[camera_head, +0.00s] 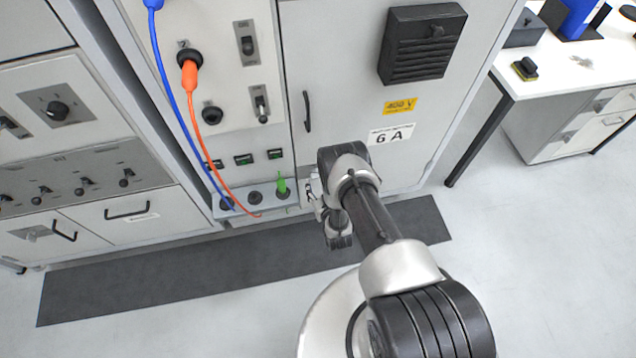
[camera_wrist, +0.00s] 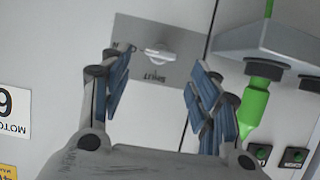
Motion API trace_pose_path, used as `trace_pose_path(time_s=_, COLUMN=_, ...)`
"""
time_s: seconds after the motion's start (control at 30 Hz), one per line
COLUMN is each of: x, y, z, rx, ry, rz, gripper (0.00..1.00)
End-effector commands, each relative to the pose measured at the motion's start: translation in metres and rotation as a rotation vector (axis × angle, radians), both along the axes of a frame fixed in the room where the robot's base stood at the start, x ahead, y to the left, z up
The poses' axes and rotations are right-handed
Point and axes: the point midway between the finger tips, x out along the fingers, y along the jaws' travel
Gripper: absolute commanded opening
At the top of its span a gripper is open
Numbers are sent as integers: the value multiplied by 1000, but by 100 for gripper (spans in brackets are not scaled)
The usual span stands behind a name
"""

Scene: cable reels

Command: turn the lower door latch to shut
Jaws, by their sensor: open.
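The lower door latch is a pale turning handle (camera_wrist: 160,55) on a grey plate (camera_wrist: 180,73) in the wrist view. The handle lies roughly crosswise in the picture. The plate carries upside-down lettering below the handle that looks like SHUT, and a partly hidden mark at its left. My gripper (camera_wrist: 160,64) is open, its blue-padded fingers to the left and right of the handle. I cannot tell whether either finger touches it.
A green plug (camera_wrist: 254,108) is close to the right finger in the wrist view; it also shows in the head view (camera_head: 282,186). Blue (camera_head: 180,105) and orange (camera_head: 203,140) cables hang left of the door. A black door handle (camera_head: 307,112) stands above my gripper.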

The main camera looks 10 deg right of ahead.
Motion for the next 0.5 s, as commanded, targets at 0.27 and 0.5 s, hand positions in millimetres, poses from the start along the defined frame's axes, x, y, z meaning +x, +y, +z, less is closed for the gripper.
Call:
trace_pose_path(time_s=0.27, x=34, y=0, z=-14, rx=0, ry=-2, rz=0, gripper=56)
trace_pose_path(time_s=0.5, x=38, y=0, z=-15, rx=0, ry=1, rz=0, gripper=56)
